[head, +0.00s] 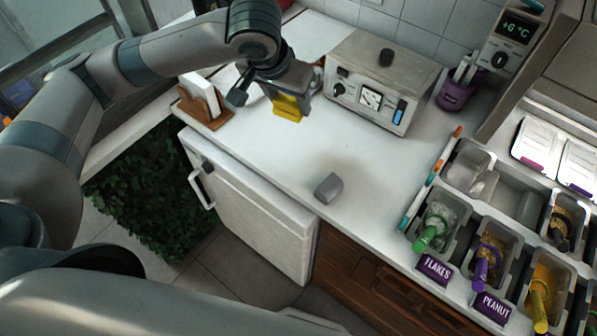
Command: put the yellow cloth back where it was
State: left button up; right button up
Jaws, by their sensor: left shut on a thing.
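The yellow cloth (288,107) shows in the head view as a small folded yellow piece at the fingers of my left gripper (279,92). The left gripper is shut on it. It is over the back left part of the white counter (270,150), between the napkin holder and the grey metal appliance. I cannot tell whether the cloth touches the counter. The gripper hides part of the cloth and the counter behind it. My right gripper is not in view.
A wooden napkin holder (205,115) stands left of the cloth, and a metal appliance (385,75) right of it. A grey block (328,188) lies near the front edge. A purple cup (453,95) stands at the back. Topping bins (467,206) fill the right. The middle counter is clear.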

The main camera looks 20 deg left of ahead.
pick_arm(q)
jog(key=s+d+f+m+g+h, duration=0.1)
jog(key=s+d+f+m, duration=0.1)
jog(key=d+m, duration=0.3)
jog(key=s+d+f+m+g+h+p, duration=0.1)
jog(key=s+d+f+m+h, duration=0.1)
jog(key=d+m, duration=0.4)
jog(key=d, duration=0.4)
jog(key=shift+d+f+h, duration=0.15)
jog(key=shift+f+h, duration=0.15)
jog(key=shift+f, duration=0.05)
jog(key=shift+g, duration=0.3)
jog(key=a+f+p, duration=0.1)
jog(key=a+f, duration=0.1)
jog(key=a, duration=0.1)
jog(key=a+f+p, duration=0.1)
jog(key=a+f, duration=0.1)
jog(key=a, duration=0.2)
jog(key=a+f+p, duration=0.1)
jog(key=a+f, duration=0.1)
jog(key=a, duration=0.2)
jog(key=shift+s+f+p, duration=0.15)
jog(key=shift+s+p, duration=0.15)
jog(key=shift+s, duration=0.05)
jog(key=shift+a+f, duration=0.3)
jog(key=shift+a, duration=0.05)
jog(key=shift+f, duration=0.1)
